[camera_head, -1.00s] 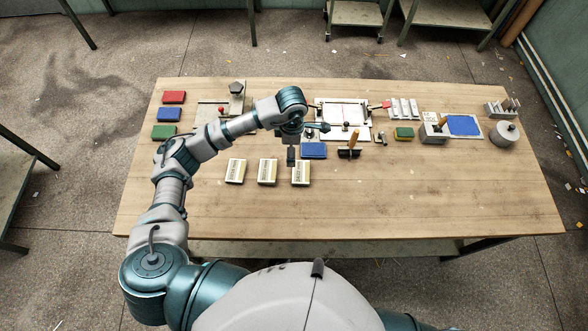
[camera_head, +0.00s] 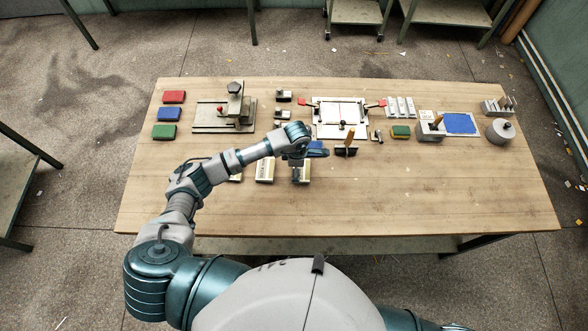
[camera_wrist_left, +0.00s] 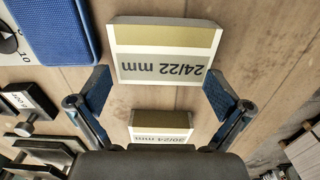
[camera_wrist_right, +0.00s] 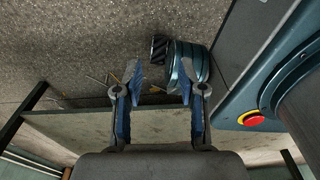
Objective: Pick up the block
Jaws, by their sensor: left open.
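A pale block labelled "24/22 mm" (camera_wrist_left: 165,52) lies ahead of my open left gripper (camera_wrist_left: 158,88) in the left wrist view, with one finger to each side of its near end. The fingers do not visibly touch it. In the head view my left gripper (camera_head: 297,172) is over this block (camera_head: 305,174), at the right end of a row, and partly covers it. A second block labelled "30/24 mm" (camera_wrist_left: 160,125) shows nearer the palm; the middle block (camera_head: 264,170) stands in the same row. My right gripper (camera_wrist_right: 160,88) is open and empty, away from the tabletop.
A blue pad (camera_wrist_left: 55,30) lies beside the labelled block, partly hidden by my arm in the head view. A wooden-handled tool (camera_head: 349,142) and a white framed fixture (camera_head: 341,115) stand behind.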

